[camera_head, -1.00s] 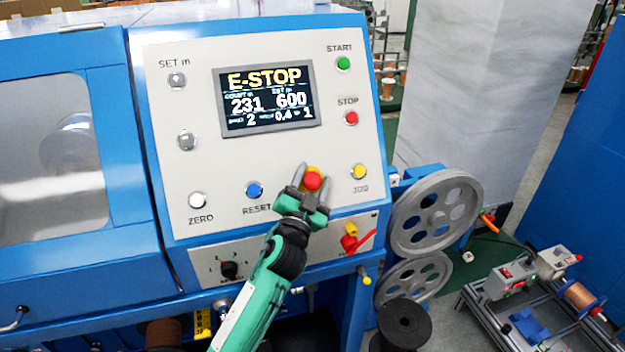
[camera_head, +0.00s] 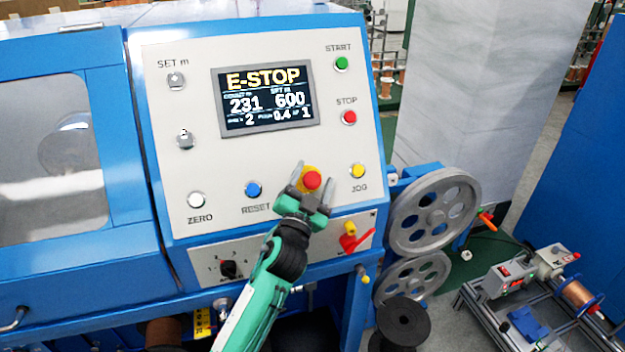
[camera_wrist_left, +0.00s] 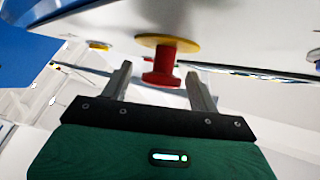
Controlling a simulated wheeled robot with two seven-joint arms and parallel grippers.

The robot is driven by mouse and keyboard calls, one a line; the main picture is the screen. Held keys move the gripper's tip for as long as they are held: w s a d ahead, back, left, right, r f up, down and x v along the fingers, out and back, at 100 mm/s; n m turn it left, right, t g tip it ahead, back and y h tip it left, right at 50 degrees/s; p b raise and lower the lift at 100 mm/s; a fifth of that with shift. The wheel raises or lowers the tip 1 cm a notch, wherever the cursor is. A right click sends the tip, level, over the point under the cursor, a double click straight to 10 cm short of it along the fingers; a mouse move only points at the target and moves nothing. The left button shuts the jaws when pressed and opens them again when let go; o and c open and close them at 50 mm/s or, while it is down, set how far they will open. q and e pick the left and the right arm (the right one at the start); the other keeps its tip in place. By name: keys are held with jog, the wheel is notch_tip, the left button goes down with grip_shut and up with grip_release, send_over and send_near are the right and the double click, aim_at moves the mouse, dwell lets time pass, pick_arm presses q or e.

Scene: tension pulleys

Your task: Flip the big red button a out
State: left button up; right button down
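The big red button (camera_head: 312,181) sits on a yellow ring low on the grey control panel, between the RESET and JOG buttons. It also shows in the left wrist view as a red mushroom head on a stem (camera_wrist_left: 160,70) below the yellow disc. My left gripper (camera_head: 312,186) is at the button with its fingers open, one on each side of it. In the left wrist view there is a gap between each finger and the red head. The panel's display (camera_head: 267,97) reads E-STOP. My right gripper is not in view.
The blue RESET button (camera_head: 254,189) and yellow JOG button (camera_head: 358,171) flank the red button closely. Grey pulleys (camera_head: 435,212) stand right of the panel.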

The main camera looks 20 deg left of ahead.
pick_arm(q)
jog(key=shift+s+f, duration=0.15)
jog(key=shift+f, duration=0.05)
jog(key=b+v, duration=0.4)
jog(key=v, duration=0.9)
jog(key=shift+s, duration=0.2)
